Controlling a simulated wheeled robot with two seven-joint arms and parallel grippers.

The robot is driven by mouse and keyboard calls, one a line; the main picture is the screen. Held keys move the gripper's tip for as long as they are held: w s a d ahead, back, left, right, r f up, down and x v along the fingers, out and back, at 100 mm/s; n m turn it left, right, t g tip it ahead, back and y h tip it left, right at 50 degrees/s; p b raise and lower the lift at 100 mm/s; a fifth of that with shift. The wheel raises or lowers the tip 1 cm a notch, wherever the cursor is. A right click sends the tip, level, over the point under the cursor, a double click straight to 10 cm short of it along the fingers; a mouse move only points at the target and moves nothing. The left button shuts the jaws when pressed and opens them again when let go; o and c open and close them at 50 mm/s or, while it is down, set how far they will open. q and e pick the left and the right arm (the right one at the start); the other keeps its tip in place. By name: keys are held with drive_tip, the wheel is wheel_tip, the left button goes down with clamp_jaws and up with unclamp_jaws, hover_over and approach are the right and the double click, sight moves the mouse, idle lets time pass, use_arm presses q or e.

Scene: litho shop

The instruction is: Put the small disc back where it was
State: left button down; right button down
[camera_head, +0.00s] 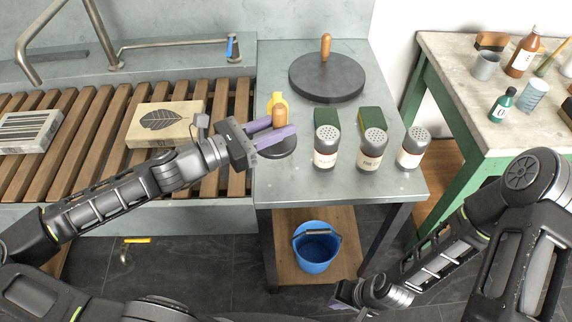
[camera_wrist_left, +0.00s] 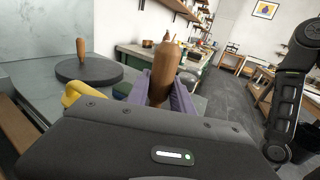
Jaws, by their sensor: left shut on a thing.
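The small disc (camera_head: 279,149) is dark and round with an upright wooden handle (camera_head: 280,117). My left gripper (camera_head: 283,130) is shut on this handle, its purple fingers on either side. The handle also shows between the fingers in the left wrist view (camera_wrist_left: 165,76), where the disc is hidden. The disc is at the left part of the grey table; I cannot tell if it touches the top. A large dark disc (camera_head: 327,82) with a similar handle lies at the back of the table. My right gripper (camera_head: 346,296) is low in front, away from the table, its jaws unclear.
A yellow bottle-like thing (camera_head: 276,101) stands just behind the small disc. Three shakers (camera_head: 372,151) and two green sponge-like blocks (camera_head: 327,118) are to its right. A slatted sink (camera_head: 70,110) with a leaf-printed block (camera_head: 165,125) is left. A blue bucket (camera_head: 316,252) stands below.

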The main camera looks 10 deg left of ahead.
sight(278, 145)
use_arm(q)
drive_tip(key=shift+s+a+r, duration=0.1)
drive_tip(key=shift+s+r, duration=0.05)
drive_tip(key=shift+f+b, duration=0.35)
drive_tip(key=shift+f, duration=2.8)
drive_tip(key=shift+f, duration=1.9)
drive_tip(key=c, duration=1.1)
unclamp_jaws()
drive_tip(key=shift+f, duration=0.2)
